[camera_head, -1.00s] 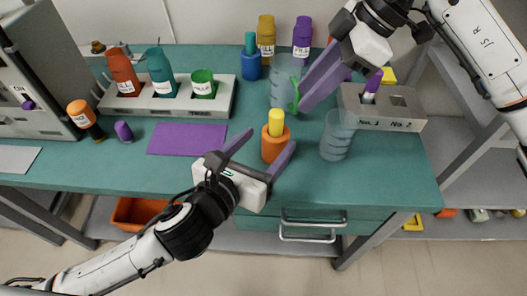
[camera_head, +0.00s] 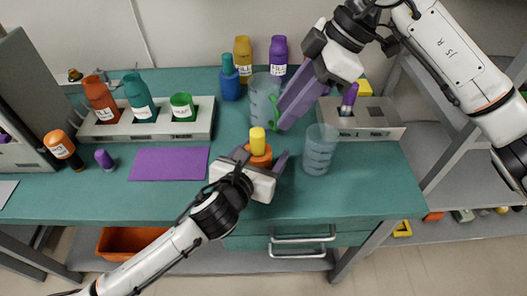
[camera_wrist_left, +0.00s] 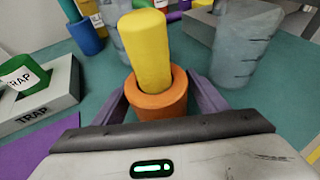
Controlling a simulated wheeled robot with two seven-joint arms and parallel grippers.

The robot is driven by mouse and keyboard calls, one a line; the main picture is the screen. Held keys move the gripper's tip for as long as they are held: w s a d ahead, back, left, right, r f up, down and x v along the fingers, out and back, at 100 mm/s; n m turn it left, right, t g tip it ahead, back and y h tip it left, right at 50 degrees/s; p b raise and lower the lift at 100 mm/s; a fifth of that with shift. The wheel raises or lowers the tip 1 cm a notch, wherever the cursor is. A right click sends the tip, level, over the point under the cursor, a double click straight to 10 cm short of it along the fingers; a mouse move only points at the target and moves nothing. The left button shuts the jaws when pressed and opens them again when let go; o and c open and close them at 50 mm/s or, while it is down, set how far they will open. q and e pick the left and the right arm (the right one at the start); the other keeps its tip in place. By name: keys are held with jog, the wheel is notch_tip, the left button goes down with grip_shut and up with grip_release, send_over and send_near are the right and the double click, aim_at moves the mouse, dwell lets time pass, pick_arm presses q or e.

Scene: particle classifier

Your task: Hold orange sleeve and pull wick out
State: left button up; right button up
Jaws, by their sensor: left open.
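The orange sleeve (camera_head: 261,159) stands upright on the teal bench with the yellow wick (camera_head: 258,141) sticking up out of its top. In the left wrist view, the sleeve (camera_wrist_left: 161,105) sits between the fingers and the yellow wick (camera_wrist_left: 146,50) rises from it. My left gripper (camera_head: 260,157) is open, one purple finger on each side of the sleeve, with gaps still showing. My right gripper (camera_head: 284,122) hangs above and right of the wick, its purple fingers pointing down-left.
A clear beaker (camera_head: 320,150) stands close right of the sleeve, another (camera_head: 263,92) behind it. A grey rack (camera_head: 205,125) with labelled bottles is at the left, a purple mat (camera_head: 168,163) before it. A grey block (camera_head: 378,118) is at the right.

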pick_arm(q)
jog(key=shift+w, duration=0.1)
grip_shut()
dwell(0.5)
dwell(0.5)
